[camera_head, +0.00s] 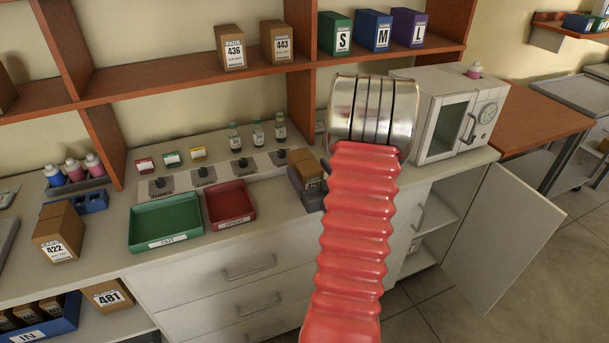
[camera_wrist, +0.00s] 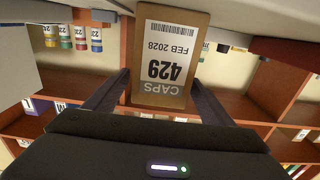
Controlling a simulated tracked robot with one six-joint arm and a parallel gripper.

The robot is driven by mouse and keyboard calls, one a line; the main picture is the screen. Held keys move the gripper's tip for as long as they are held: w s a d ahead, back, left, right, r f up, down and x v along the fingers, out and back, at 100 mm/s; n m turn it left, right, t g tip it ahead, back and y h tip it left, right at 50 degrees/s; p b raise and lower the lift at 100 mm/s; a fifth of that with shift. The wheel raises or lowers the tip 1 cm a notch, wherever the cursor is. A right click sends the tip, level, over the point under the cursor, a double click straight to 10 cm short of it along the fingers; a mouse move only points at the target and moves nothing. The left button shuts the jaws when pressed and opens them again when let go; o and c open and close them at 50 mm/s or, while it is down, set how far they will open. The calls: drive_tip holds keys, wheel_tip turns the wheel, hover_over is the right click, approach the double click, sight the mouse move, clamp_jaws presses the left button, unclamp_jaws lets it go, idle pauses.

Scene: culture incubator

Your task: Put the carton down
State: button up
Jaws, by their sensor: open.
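A brown carton (camera_wrist: 172,62) labelled CAPS 429, FEB 2028 appears upside down in the wrist view, its label facing me. My gripper (camera_wrist: 160,80) is open, with one dark finger on each side of the carton. Whether either finger touches it I cannot tell. The carton's lower end runs to the picture's top edge, so what bears it is hard to see. In the head view my red arm hides the gripper. A brown carton (camera_head: 309,170) shows on the counter (camera_head: 275,220) just left of my arm, partly hidden, its number unreadable.
A green OUT tray (camera_head: 165,222) and a red tray (camera_head: 229,203) lie left of my arm. Small vials (camera_head: 256,133) stand behind. A white incubator (camera_head: 440,117) stands right; an open cabinet door (camera_head: 503,235) juts out below. Carton 422 (camera_head: 58,235) stands far left.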

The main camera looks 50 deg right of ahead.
sight(305, 163)
drive_tip(key=shift+x, duration=1.8)
drive_tip(key=shift+c, duration=0.7)
drive_tip(key=c, duration=1.3)
drive_tip(key=shift+r, duration=0.1)
drive_tip(key=shift+r, duration=4.95)
